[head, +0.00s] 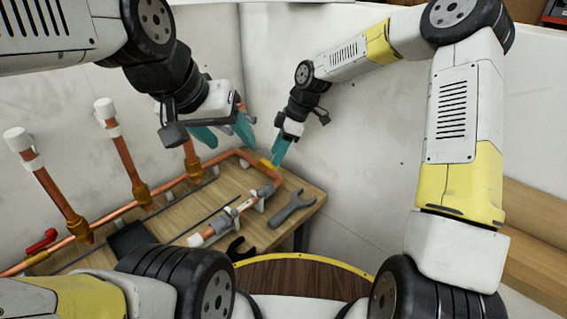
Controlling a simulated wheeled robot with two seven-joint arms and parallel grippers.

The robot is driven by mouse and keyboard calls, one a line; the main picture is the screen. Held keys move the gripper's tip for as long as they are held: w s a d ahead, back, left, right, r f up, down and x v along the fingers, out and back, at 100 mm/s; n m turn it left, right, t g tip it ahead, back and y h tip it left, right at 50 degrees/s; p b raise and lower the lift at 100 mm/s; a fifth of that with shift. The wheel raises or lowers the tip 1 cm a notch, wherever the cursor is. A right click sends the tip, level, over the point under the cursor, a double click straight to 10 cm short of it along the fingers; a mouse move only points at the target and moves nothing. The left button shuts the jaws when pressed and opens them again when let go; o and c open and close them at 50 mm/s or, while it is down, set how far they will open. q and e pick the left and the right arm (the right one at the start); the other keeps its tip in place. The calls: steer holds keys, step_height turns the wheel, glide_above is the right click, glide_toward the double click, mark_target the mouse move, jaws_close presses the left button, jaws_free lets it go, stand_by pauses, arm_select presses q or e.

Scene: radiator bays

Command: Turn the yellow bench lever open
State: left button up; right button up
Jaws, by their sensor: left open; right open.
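The yellow bench lever (266,163) shows as a small yellow piece on the copper pipe (243,153) near the bench's back right corner. My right gripper (279,159) is open, its teal fingers pointing down right at the lever. The fingers partly overlap it in view, and I cannot tell whether they touch it. My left gripper (231,143) is open and empty, to the left of the lever and above the pipe.
Upright copper pipes (123,158) with white caps rise at the left. Pale walls (370,150) stand close behind.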

steer(key=s+d+r, duration=0.1)
steer(key=s+d, duration=0.1)
steer(key=s, duration=1.2)
steer(key=shift+s, duration=0.3)
steer(key=shift+r, duration=0.1)
steer(key=s+d+r+m+t+h, duration=0.1)
steer(key=s+d+r+m+t, duration=0.2)
steer(key=d+r+m, duration=0.6)
steer(key=s+d+r+m+t+h, duration=0.1)
steer(key=s+d+r+m+t, duration=0.2)
steer(key=s+d+r+m, duration=0.4)
steer(key=d+r+m, duration=0.3)
steer(key=d, duration=0.1)
steer(key=shift+d+t, duration=0.15)
steer(key=shift+t, duration=0.25)
